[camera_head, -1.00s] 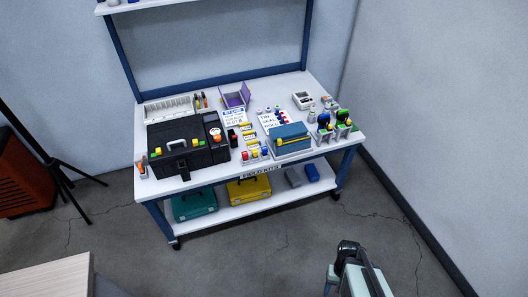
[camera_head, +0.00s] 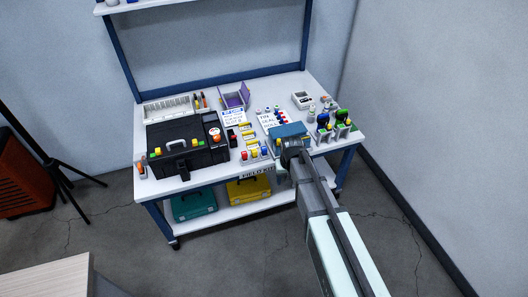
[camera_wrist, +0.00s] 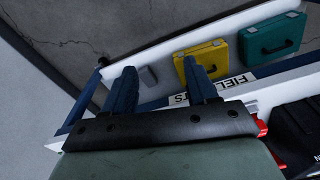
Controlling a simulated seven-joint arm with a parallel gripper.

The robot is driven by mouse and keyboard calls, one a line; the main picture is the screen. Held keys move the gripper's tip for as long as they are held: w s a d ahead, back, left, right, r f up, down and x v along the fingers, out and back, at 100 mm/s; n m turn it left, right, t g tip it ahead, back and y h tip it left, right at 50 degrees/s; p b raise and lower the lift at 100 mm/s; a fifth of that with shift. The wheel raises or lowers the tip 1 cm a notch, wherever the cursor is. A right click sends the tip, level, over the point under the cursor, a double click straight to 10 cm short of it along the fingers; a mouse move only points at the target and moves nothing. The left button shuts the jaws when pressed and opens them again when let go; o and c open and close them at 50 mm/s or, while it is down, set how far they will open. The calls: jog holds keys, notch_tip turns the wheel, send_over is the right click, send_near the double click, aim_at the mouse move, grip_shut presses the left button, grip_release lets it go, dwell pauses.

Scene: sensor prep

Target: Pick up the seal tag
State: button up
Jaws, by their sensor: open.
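I cannot single out the seal tag for certain. In the head view, small red and dark blue pieces (camera_head: 281,117) lie beside a printed white card (camera_head: 268,121), whose lettering is too small to read surely. My gripper (camera_wrist: 161,70) is open and empty in the wrist view, its two dark blue fingers spread over the bench's front side. In the head view my gripper's end is at the front edge of the bench, in front of a blue-lidded tin (camera_head: 288,130) and partly covering it.
The white bench top (camera_head: 220,174) is crowded. A black case (camera_head: 185,145) stands left, an open purple box (camera_head: 235,98) behind, and green- and blue-topped tools (camera_head: 342,118) right. A yellow case (camera_head: 248,190) and a green case (camera_head: 194,204) lie on the lower shelf.

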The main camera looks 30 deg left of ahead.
jog(key=w+a+r+m, duration=0.6)
jog(key=w+a+r, duration=0.6)
jog(key=a+r, duration=0.3)
jog(key=m, duration=0.9)
send_over(264, 148)
notch_tip(264, 148, down, 10)
jog(key=shift+d+r, duration=0.15)
jog(key=shift+r, duration=0.05)
jog(key=shift+w+a+f, duration=0.1)
jog(key=shift+f, duration=1.2)
jog(key=shift+a+f, duration=0.1)
jog(key=shift+f, duration=1.15)
grip_shut()
